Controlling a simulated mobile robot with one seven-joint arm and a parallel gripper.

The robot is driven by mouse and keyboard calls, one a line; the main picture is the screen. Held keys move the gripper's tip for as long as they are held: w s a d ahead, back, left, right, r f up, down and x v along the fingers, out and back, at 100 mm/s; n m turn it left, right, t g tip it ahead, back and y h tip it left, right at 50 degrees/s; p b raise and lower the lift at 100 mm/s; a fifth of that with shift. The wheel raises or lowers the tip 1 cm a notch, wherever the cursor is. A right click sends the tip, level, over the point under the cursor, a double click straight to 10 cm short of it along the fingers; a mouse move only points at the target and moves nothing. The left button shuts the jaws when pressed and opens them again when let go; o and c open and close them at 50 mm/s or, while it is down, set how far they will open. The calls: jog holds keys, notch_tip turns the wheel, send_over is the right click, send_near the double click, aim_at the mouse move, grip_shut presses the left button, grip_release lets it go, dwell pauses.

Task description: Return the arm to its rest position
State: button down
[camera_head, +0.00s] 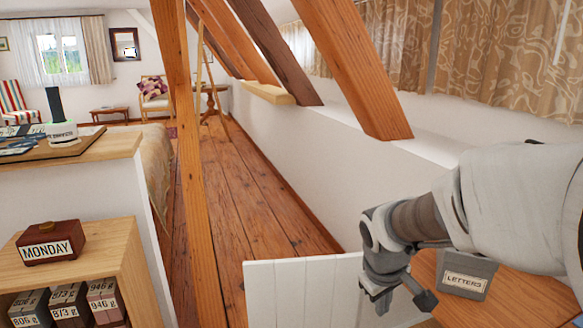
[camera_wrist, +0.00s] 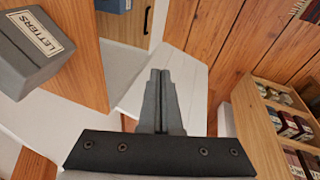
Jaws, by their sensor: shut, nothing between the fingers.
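My arm reaches in from the right side of the head view, and my gripper (camera_head: 381,300) hangs low at its end, pointing down. In the wrist view my gripper (camera_wrist: 160,75) has its two fingers together, with nothing between them. A white panelled board (camera_head: 300,290) is left of my gripper in the head view and lies behind the fingers in the wrist view (camera_wrist: 190,72). A grey box labelled LETTERS (camera_head: 467,277) sits on an orange wooden surface (camera_head: 520,298) right of my gripper. The LETTERS box is also at the wrist view's upper left (camera_wrist: 35,45).
A wooden shelf unit (camera_head: 130,262) at left holds a brown MONDAY box (camera_head: 50,243) and several labelled boxes below. A timber post (camera_head: 188,170) and slanted beams (camera_head: 365,75) stand ahead. Bare plank floor (camera_head: 250,190) runs between the bed and the right wall.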

jog(key=s+a+r+m+t+y, duration=0.1)
jog(key=s+a+r+m, duration=0.15)
jog(key=s+r, duration=0.4)
jog(key=s+a+r+m+t+y, duration=0.1)
jog(key=s+r+m+t, duration=0.15)
jog(key=s, duration=0.75)
notch_tip(320, 180, up, 21)
jog(key=p, duration=2)
jog(key=shift+w+d+g, duration=0.15)
jog(key=shift+d+g, duration=0.05)
jog(key=shift+g, duration=0.25)
